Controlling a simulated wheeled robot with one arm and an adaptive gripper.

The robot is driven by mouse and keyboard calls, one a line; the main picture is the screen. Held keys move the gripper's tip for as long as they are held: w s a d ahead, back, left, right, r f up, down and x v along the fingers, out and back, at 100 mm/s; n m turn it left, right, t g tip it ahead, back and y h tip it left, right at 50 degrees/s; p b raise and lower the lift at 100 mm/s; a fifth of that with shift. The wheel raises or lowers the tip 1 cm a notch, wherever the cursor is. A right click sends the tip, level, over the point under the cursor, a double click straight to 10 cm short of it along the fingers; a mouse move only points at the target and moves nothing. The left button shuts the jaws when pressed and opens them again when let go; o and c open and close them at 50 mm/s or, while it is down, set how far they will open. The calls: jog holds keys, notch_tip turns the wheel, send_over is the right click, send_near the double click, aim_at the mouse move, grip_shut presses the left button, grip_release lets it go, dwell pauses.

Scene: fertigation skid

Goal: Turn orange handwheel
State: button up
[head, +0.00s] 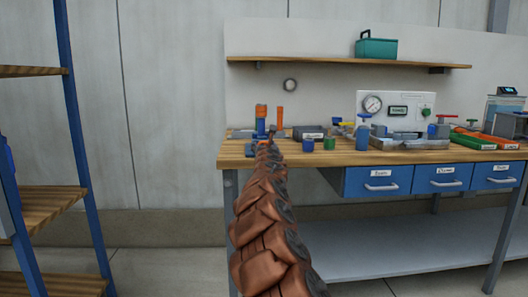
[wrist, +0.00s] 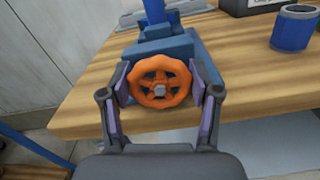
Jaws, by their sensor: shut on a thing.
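The orange handwheel (wrist: 145,97) faces the camera in the wrist view, with a grey hub at its centre. It sits on the front of a blue valve body (wrist: 169,45) on the wooden bench, near the bench's left end. My gripper (wrist: 160,94) has one finger on each side of the wheel, its pads against the left and right rim. It is shut on the handwheel. In the head view my brown arm reaches to the left part of the bench and hides the wheel. Small orange parts (head: 280,115) stand up there behind my gripper.
The wooden bench (wrist: 236,82) has a blue cup (wrist: 293,28) to the right of the valve. In the head view, a gauge panel (head: 395,110), more fittings and trays stand further right. Blue drawers (head: 378,181) hang under the top. A shelf rack (head: 78,130) stands at left.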

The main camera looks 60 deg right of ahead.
jog(key=m+b, duration=0.1)
jog(key=m, duration=0.2)
jog(key=shift+f+m, duration=0.1)
jog(key=shift+m, duration=0.3)
jog(key=m, duration=0.3)
jog(key=shift+d+f, duration=0.1)
jog(key=shift+w+f+m, duration=0.1)
jog(key=shift+f+m, duration=0.05)
jog(key=shift+m, duration=0.15)
jog(key=shift+w+f, duration=0.1)
jog(key=shift+f, duration=0.15)
jog(key=shift+o, duration=0.3)
jog(key=shift+w+a+r, duration=0.1)
jog(key=shift+a+r, duration=0.05)
jog(key=shift+a, duration=0.25)
jog(key=shift+o, duration=0.2)
jog(key=shift+r, duration=0.1)
jog(key=shift+o, duration=0.2)
jog(key=shift+d+r, duration=0.15)
jog(key=shift+r, duration=0.25)
